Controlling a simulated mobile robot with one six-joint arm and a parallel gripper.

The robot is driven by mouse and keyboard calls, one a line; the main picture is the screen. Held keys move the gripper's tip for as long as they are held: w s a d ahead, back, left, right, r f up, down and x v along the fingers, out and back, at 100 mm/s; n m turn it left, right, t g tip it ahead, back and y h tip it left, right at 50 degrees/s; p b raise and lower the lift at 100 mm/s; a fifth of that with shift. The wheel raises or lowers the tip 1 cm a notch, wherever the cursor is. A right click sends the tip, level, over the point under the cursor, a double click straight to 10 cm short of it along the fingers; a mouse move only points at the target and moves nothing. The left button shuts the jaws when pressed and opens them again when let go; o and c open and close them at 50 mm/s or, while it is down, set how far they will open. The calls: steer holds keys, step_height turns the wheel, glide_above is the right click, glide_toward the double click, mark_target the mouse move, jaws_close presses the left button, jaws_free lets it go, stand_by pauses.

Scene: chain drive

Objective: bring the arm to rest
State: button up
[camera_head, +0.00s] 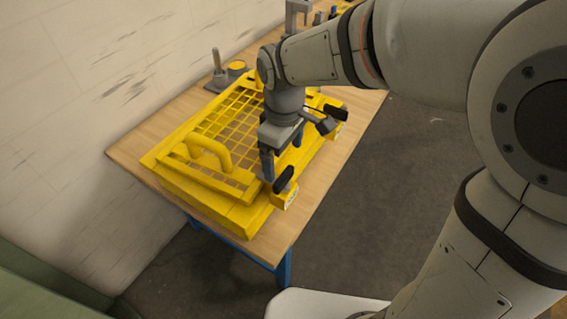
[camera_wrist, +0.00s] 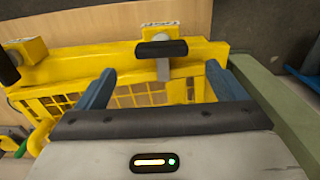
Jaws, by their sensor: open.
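My gripper (camera_head: 283,150) hangs over the front right side of the yellow mesh guard (camera_head: 187,172) on the table. In the wrist view my gripper's two blue fingers (camera_wrist: 160,69) are spread apart, with nothing held between them. A grey lever with a black grip (camera_wrist: 162,48) shows beyond and between the fingertips, on the yellow edge; I cannot tell how far off it is. In the head view one black grip (camera_head: 284,178) is close beside my gripper and another black grip (camera_head: 335,112) lies to its right. My gripper hides part of the guard.
The guard has a yellow arched handle (camera_head: 211,148) at its near left end. The wooden table (camera_head: 133,151) stands along a pale wall (camera_head: 60,130). Grey and yellow parts (camera_head: 236,66) stand at its back. Open dark floor (camera_head: 400,190) lies to the right.

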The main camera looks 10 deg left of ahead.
steer(key=shift+r, duration=0.3)
steer(key=shift+d+r, duration=0.1)
steer(key=shift+d, duration=0.2)
steer(key=s+d+r+m+t, duration=0.1)
steer(key=s+d+m, duration=0.3)
steer(key=d, duration=0.7)
steer(key=s+d+r+m+t, duration=0.1)
steer(key=s+d+m+t, duration=0.1)
steer(key=d+m, duration=0.7)
steer(key=shift+s+d+r+m, duration=0.3)
steer(key=shift+s+d, duration=0.6)
steer(key=shift+d, duration=0.25)
steer(key=shift+c, duration=0.5)
